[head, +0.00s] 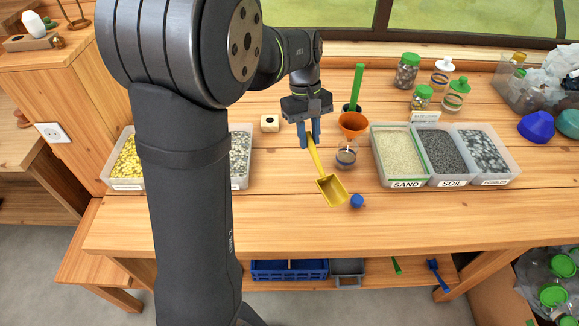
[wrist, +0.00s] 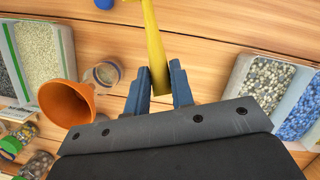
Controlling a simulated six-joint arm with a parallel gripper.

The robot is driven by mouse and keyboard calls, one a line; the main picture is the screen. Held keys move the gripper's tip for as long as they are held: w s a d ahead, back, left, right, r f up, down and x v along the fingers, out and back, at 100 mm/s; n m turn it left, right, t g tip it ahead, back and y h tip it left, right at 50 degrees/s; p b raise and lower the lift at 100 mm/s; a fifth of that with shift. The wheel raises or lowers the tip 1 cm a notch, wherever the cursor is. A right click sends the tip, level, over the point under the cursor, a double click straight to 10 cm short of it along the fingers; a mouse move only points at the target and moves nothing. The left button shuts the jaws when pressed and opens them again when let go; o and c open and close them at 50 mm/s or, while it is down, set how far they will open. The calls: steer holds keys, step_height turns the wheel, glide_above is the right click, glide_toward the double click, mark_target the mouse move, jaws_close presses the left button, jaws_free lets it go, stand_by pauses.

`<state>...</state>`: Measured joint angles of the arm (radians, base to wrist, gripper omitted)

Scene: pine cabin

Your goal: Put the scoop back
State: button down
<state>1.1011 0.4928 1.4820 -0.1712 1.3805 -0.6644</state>
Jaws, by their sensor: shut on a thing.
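The yellow scoop (head: 332,190) hangs tilted from my gripper (head: 310,138), its bowl down and to the right in the head view. In the wrist view my gripper (wrist: 160,85) has its blue fingers shut on the yellow handle (wrist: 154,45); the scoop's bowl is out of that frame. The scoop appears to be held above the wooden table, left of the small jar and the blue ball. I cannot tell from the frames where the scoop's own place is.
Right of my gripper stand an orange funnel (head: 353,123), a small jar (head: 346,155) and a blue ball (head: 357,201). Farther right is a tray (head: 427,183) of sand, soil and pebbles. The table front (head: 300,225) is clear.

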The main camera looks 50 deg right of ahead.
steer(key=shift+w+a+f, duration=0.15)
steer(key=shift+w+f, duration=2.2)
steer(key=shift+f, duration=0.05)
steer(key=shift+w+a+f, duration=0.15)
steer(key=shift+w+f, duration=2.2)
steer(key=shift+f, duration=0.05)
steer(key=c, duration=1.3)
jaws_free()
steer(key=shift+f, duration=0.15)
steer(key=shift+o, duration=0.2)
steer(key=v, duration=1.2)
